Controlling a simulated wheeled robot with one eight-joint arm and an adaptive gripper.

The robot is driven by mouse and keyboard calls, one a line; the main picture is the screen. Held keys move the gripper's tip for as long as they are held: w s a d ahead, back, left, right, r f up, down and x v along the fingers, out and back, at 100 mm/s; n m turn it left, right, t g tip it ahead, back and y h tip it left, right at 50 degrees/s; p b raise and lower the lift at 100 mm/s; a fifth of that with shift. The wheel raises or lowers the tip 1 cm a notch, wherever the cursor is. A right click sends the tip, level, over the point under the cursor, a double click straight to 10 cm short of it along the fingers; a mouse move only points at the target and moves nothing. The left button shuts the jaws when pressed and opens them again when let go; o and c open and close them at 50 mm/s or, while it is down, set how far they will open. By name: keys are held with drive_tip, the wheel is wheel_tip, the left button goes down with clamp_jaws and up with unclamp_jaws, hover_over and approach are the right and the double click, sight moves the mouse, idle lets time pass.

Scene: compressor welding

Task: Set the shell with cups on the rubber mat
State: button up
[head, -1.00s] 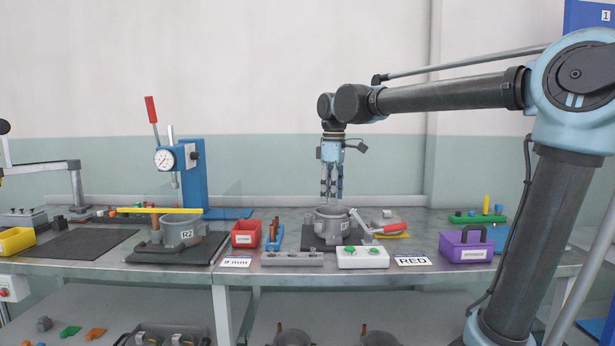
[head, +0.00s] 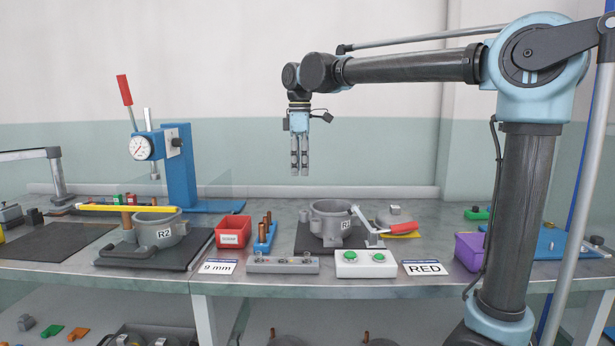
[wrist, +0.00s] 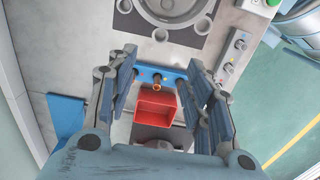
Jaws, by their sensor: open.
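A grey metal shell marked R2 (head: 165,232) stands on a dark plate with a handle, left of centre, with a yellow bar across its top. I cannot tell which shell has cups. A flat, bare dark mat (head: 62,246) lies at the far left. My gripper (head: 299,173) is open and empty, pointing down above the bench; its fingers frame the view below (wrist: 158,85).
A red bin (head: 233,231) and a blue rack with copper pins (head: 264,235) stand between the shells. A blue press (head: 180,170) rises behind R2.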

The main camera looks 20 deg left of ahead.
sight(302, 216)
drive_tip(key=f, duration=1.7)
drive_tip(key=shift+w+d+f, duration=0.1)
drive_tip(key=shift+w+f, duration=0.05)
drive_tip(key=shift+w, duration=0.05)
clamp_jaws()
drive_tip(key=c, duration=0.8)
unclamp_jaws()
clamp_jaws()
drive_tip(key=shift+r, duration=0.35)
drive_tip(key=shift+r, duration=2.35)
